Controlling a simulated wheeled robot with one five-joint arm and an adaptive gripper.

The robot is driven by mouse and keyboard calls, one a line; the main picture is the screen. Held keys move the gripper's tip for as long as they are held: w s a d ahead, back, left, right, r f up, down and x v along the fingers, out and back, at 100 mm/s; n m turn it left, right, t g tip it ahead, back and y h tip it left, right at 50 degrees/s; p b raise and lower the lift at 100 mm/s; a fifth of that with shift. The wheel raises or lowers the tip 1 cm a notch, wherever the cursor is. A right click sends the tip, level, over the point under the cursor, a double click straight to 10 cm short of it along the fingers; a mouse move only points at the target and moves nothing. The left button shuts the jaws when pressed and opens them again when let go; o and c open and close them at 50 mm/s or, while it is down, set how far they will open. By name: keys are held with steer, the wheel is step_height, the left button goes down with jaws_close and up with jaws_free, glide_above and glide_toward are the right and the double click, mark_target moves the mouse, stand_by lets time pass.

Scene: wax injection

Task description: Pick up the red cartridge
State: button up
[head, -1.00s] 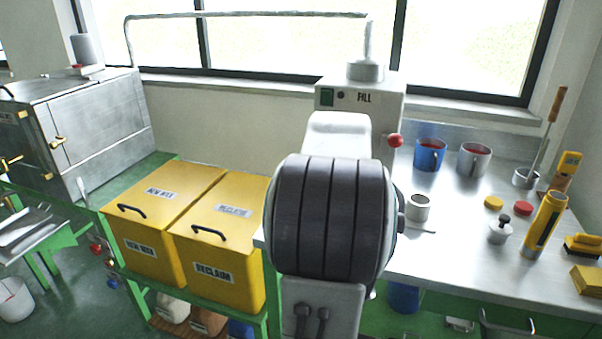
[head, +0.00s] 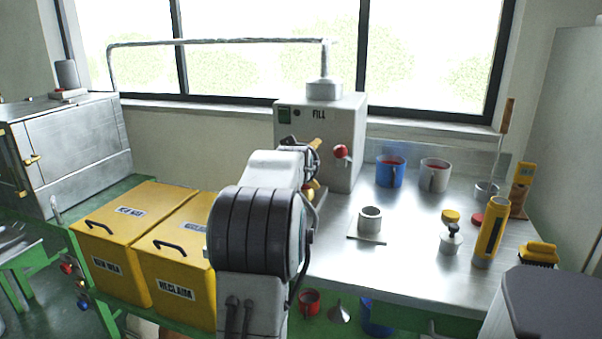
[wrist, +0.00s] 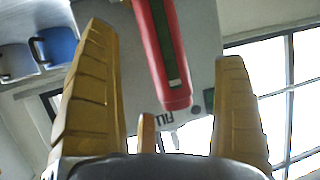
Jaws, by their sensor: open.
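The red cartridge (wrist: 165,55), with a dark strip along its side, shows in the wrist view between my two fingers. My gripper (wrist: 163,45) is open, with one tan finger on each side of the cartridge and a visible gap on both sides. I cannot tell how far the cartridge is in depth from the fingers. In the head view my gripper is mostly hidden behind my arm, with bits of yellow showing in front of the fill machine (head: 340,125). I do not make out the cartridge in the head view.
The metal bench (head: 345,268) holds a blue mug (head: 390,173), a grey mug (head: 434,178), a small cup (head: 370,219), a weight (head: 451,240) and a yellow cartridge (head: 491,233). Yellow bins (head: 180,270) stand left. A dark-topped unit (head: 555,300) is at lower right.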

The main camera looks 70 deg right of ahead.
steer(key=x, duration=0.4)
steer(key=shift+d, duration=0.35)
steer(key=c, duration=1.3)
steer(key=shift+r, duration=0.1)
steer(key=shift+c, duration=0.4)
